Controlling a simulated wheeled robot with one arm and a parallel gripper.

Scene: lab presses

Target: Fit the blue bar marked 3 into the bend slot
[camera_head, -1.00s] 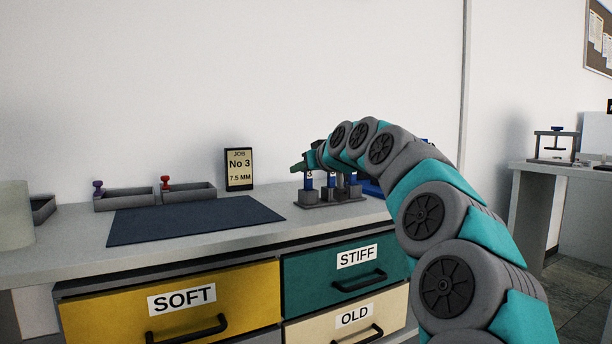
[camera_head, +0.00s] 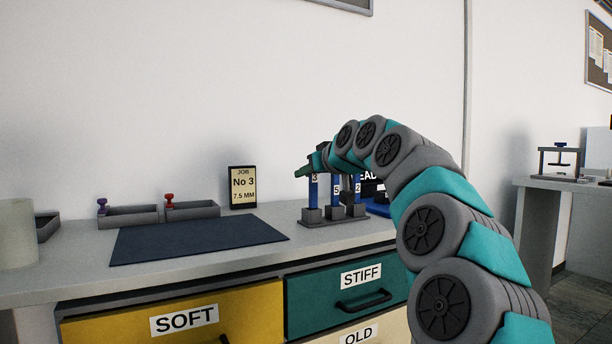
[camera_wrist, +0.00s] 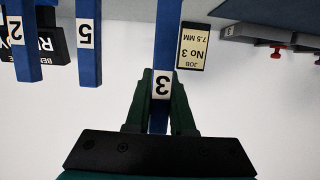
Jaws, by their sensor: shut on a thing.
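The blue bar marked 3 (camera_head: 314,193) stands upright over the left block of a dark rack (camera_head: 336,221). My gripper (camera_head: 309,171) is shut on it near its top, by the white label. The wrist view, which is upside down, shows both green fingers of my gripper (camera_wrist: 160,105) on either side of the bar marked 3 (camera_wrist: 168,35). Its label sits higher than those of the bars marked 5 (camera_head: 336,203) and 2 (camera_head: 357,198). I cannot tell whether its lower end is clear of the block. I cannot make out the bend slot.
A blue object (camera_head: 378,208) and a dark sign (camera_head: 371,187) are partly hidden behind my arm. A job card (camera_head: 242,187) reads No 3, 7.5 MM. A dark mat (camera_head: 195,238) lies clear on the bench. Grey trays (camera_head: 130,217) stand behind it.

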